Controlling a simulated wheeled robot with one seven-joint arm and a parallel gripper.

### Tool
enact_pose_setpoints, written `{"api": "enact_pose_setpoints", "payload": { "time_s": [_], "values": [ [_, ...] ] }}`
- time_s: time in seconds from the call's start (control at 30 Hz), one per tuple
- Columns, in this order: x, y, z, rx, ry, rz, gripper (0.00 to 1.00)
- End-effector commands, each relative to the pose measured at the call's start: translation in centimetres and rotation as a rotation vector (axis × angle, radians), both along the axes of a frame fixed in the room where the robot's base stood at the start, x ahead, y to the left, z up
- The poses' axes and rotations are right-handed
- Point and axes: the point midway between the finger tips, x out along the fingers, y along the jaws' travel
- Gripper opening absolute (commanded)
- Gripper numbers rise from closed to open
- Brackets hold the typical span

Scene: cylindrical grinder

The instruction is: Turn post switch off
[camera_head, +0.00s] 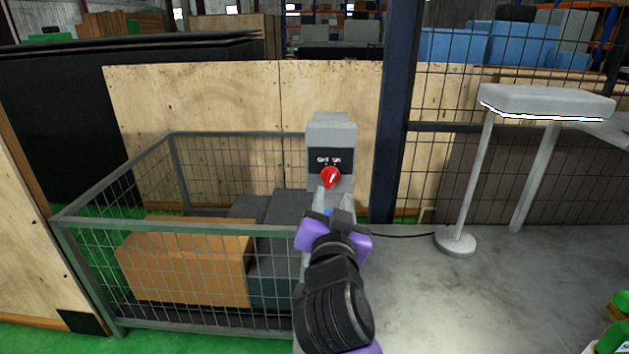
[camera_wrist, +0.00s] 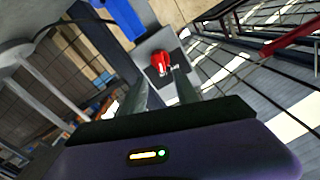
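The post switch is a red rotary knob (camera_head: 330,177) with a white mark, on a dark label plate of a grey post box (camera_head: 331,128). The label reads roughly "OFF ON", but it is small. My gripper (camera_head: 332,194) is just below and in front of the knob in the head view. In the wrist view the knob (camera_wrist: 160,63) lies ahead, beyond the tips of my gripper (camera_wrist: 160,88). The two fingers stand apart with a gap between them and nothing held. I cannot tell whether the fingertips touch the knob; it appears slightly beyond them.
A wire-mesh cage (camera_head: 205,230) with orange and dark boxes stands left of the post. A dark blue pillar (camera_head: 390,130) rises just right of it. A grey stand (camera_head: 545,102) is further right. Grey floor (camera_head: 500,290) at right is largely clear.

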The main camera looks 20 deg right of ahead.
Motion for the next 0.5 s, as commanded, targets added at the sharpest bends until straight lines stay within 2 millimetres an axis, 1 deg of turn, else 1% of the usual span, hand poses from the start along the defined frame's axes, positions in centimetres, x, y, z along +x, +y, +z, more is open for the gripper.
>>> {"api": "enact_pose_setpoints", "payload": {
  "time_s": [0.17,0.4,0.5],
  "values": [
    [1.6,-0.5,0.2,0.006,-0.004,0.000,0.36],
    [5.1,-1.7,0.2,0.006,-0.004,0.002,0.36],
    [6.3,-2.0,0.2,0.005,-0.005,0.002,0.36]
  ]
}}
